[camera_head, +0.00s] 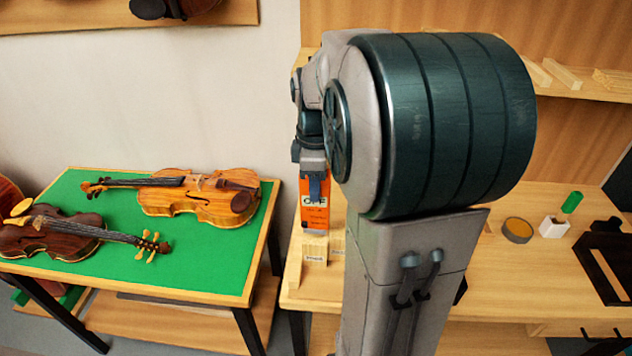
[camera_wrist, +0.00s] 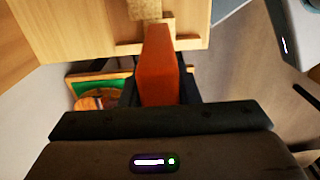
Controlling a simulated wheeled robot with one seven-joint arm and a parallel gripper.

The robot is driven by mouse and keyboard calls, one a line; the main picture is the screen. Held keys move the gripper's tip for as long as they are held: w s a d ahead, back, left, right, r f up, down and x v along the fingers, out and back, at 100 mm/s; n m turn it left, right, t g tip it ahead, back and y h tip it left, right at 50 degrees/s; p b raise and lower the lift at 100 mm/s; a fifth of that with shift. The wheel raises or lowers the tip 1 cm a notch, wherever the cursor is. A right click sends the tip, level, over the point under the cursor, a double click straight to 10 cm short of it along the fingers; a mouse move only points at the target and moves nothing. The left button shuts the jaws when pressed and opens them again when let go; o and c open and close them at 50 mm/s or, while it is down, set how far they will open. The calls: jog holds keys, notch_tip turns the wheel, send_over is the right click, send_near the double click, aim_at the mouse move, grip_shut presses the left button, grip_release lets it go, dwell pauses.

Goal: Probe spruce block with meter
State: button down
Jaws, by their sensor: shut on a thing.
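My gripper (camera_head: 314,176) points down and is shut on the orange meter (camera_head: 314,205), which is upright with a dark-lettered label. In the wrist view the meter (camera_wrist: 158,68) stands out from between the black fingers. A pale wood block (camera_head: 315,252) with a small label lies directly under the meter's lower end. I cannot tell whether the two touch. The label is too small to read, so I cannot confirm it is spruce. A second labelled block (camera_head: 337,246) beside it is mostly hidden by my arm. A pale block (camera_wrist: 145,10) also shows beyond the meter in the wrist view.
The blocks are at the left end of a wooden bench (camera_head: 540,275). A round tin (camera_head: 517,230), a white holder (camera_head: 554,227) and a green item (camera_head: 572,202) stand to the right. A green-topped table (camera_head: 190,262) with two violins is to the left, across a gap.

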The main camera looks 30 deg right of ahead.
jog(key=shift+s+f, duration=0.1)
jog(key=shift+f, duration=0.35)
dwell(1.4)
jog(key=shift+r+p, duration=2.2)
jog(key=shift+r, duration=0.95)
jog(key=shift+f, duration=0.1)
